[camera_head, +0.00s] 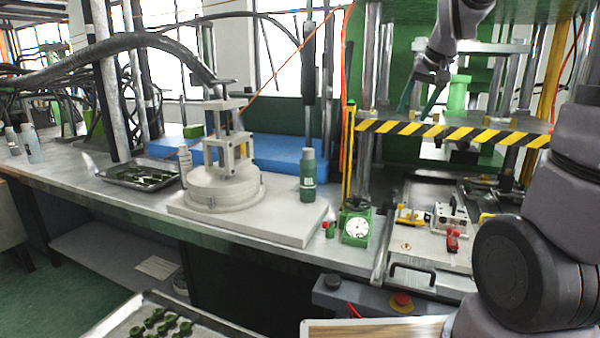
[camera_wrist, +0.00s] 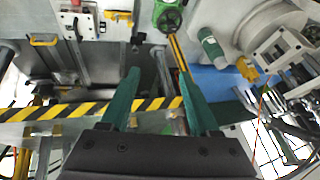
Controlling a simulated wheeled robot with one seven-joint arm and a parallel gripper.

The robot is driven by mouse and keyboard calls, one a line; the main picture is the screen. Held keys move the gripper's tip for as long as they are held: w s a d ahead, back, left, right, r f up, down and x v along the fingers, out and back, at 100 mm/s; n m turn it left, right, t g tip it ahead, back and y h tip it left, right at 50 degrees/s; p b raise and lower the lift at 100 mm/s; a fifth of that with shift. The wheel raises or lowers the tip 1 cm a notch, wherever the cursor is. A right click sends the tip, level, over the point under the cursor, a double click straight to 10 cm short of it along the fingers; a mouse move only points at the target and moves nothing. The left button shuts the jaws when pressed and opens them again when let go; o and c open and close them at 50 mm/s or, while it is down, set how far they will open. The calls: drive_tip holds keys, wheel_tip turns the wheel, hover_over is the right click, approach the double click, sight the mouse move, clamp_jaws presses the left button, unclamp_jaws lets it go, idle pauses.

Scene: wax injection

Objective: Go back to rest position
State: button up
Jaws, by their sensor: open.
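My gripper (camera_head: 421,98) is raised at the upper right in the head view, in front of the green press frame and above the yellow-black striped bar (camera_head: 455,132). Its two green fingers are spread apart. In the wrist view my gripper (camera_wrist: 160,95) is open with nothing between the fingers. The striped bar (camera_wrist: 85,110) passes beyond the fingers there. My arm comes down from the top and fills part of the right side of the head view.
A green gauge (camera_head: 355,228), a green bottle (camera_head: 307,175) and a white clamp machine (camera_head: 225,188) stand on the bench. A metal tray (camera_head: 140,182) of green parts lies left. Another tray (camera_head: 118,322) is at the front. The press plate (camera_head: 428,245) carries small fixtures.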

drive_tip(key=s+a+r, duration=0.1)
drive_tip(key=s+a, duration=0.1)
drive_tip(key=s, duration=0.9)
drive_tip(key=s+a+r+t, duration=0.1)
drive_tip(key=s+a, duration=0.1)
drive_tip(key=s, duration=0.8)
drive_tip(key=shift+s+m+y, duration=0.35)
drive_tip(key=shift+m+y, duration=0.05)
drive_tip(key=shift+a+r, duration=0.1)
